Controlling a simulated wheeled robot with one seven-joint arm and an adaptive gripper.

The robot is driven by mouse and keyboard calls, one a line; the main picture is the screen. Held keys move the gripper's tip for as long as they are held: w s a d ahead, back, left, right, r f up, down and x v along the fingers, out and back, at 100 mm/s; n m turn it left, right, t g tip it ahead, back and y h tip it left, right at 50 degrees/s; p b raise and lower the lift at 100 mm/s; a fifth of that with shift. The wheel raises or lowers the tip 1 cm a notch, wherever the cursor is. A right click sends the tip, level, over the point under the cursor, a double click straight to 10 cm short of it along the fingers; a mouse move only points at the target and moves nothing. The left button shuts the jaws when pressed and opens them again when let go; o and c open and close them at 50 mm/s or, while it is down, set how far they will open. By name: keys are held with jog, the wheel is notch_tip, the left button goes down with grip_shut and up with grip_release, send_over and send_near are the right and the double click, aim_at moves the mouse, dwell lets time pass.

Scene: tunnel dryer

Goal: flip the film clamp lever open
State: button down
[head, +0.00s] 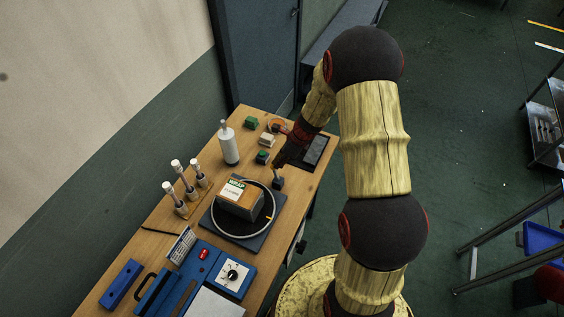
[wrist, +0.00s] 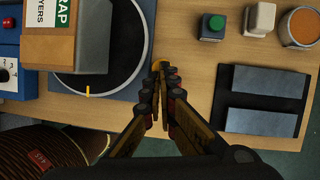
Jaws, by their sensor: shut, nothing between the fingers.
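A turntable (head: 212,222) carries a box labelled WRAP (head: 245,204). A green button (head: 263,156), a pale block (head: 267,139), an orange-topped round container (wrist: 300,28) and a dark tray with two grey plates (wrist: 262,121) are nearby. A white bottle (head: 228,146) stands farther left.

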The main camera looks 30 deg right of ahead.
jog(key=shift+w+a+p, duration=0.3)
jog(key=shift+w+a, duration=0.15)
jog(key=shift+w, duration=0.15)
jog(key=shift+w+a, duration=0.25)
jog(key=shift+w, duration=0.05)
dwell(0.7)
dwell(0.3)
jog(key=shift+s+d+r+p, duration=0.2)
jog(key=shift+d+r+p, duration=0.15)
jog(key=shift+p, duration=0.15)
jog(key=p+v, duration=0.1)
jog(key=v, duration=1.1)
jog(key=shift+w+p, duration=0.15)
jog(key=shift+p, duration=0.15)
jog(key=shift+r, duration=0.1)
